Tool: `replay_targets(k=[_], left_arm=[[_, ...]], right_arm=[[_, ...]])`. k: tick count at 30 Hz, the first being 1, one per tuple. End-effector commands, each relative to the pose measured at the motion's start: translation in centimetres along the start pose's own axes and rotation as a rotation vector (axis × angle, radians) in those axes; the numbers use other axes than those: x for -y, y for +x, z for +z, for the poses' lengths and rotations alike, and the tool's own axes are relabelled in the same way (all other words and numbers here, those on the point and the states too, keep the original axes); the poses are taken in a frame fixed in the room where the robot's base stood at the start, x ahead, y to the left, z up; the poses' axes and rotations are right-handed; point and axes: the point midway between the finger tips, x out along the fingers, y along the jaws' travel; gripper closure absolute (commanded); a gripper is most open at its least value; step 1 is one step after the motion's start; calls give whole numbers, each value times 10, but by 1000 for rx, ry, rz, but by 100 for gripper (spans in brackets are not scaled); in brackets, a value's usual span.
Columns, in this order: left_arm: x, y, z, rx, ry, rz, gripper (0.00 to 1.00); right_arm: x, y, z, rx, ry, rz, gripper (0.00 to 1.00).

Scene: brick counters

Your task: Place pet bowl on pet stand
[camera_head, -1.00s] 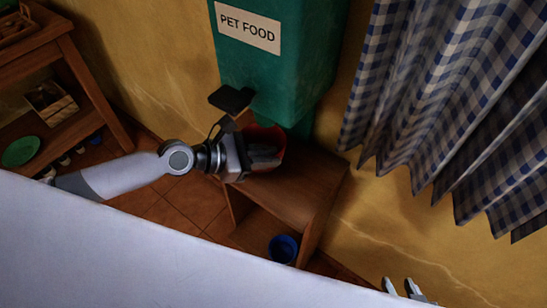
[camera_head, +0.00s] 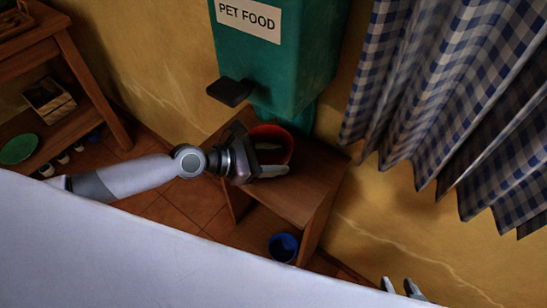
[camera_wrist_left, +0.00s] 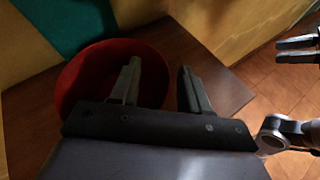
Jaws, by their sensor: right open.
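The red pet bowl (camera_head: 287,141) sits on the wooden pet stand (camera_head: 308,185), under the green pet food dispenser. It also shows in the left wrist view (camera_wrist_left: 84,78), on the stand's wooden top (camera_wrist_left: 210,75). My left gripper (camera_head: 280,158) is open at the bowl's near side. In the left wrist view its fingers (camera_wrist_left: 159,66) are spread apart, one over the bowl and the other outside its right rim. My right gripper (camera_head: 400,286) is at the bottom right edge, open and empty, away from the stand.
The green dispenser (camera_head: 282,65) with a black lever (camera_head: 229,91) hangs above the stand. A blue bowl (camera_head: 283,247) is low beneath the stand. A checked curtain (camera_head: 440,90) hangs at right; a wooden shelf (camera_head: 75,125) stands at left.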

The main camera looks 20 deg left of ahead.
Motion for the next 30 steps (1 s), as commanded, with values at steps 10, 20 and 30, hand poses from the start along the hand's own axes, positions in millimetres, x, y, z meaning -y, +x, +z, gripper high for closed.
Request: replay_targets(k=[10,20,30], left_arm=[[-1,-21,-1,-1,-1,2,54],[0,-76,-3,-2,-1,1,54],[0,-113,-2,0,0,2,54]], right_arm=[[0,0,0,-2,0,0,57],[0,6,7,-3,0,0,57],[0,13,17,-3,0,0,57]])
